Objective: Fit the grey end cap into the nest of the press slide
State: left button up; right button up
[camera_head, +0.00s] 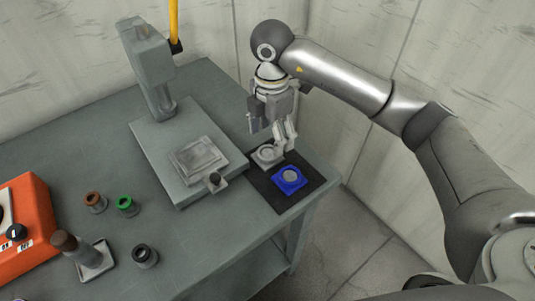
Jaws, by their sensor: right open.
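The grey end cap (266,156) lies on the black mat (308,181) at the right end of the workbench. My right gripper (271,138) is open and points down just above the grey end cap, with one finger near its right side. I cannot tell whether that finger touches it. The press slide (198,158) is a grey square block on the press base, left of the mat. A shallow square outline shows on its top and nothing stands in it. My left gripper is not in view.
A blue end cap (289,181) lies on the mat in front of the grey one. The press column (150,70) rises behind the slide, and a small dark knob (215,179) stands in front. Brown, green and black round parts and an orange box (28,222) are at left.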

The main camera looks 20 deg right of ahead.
aim_at(268, 153)
jog(key=f, duration=0.1)
jog(key=f+p, duration=0.1)
jog(key=f, duration=0.3)
jog(key=shift+w+a, duration=0.2)
jog(key=shift+a, duration=0.15)
jog(key=shift+f, duration=0.35)
jog(key=shift+c, duration=0.3)
jog(key=c, duration=1.2)
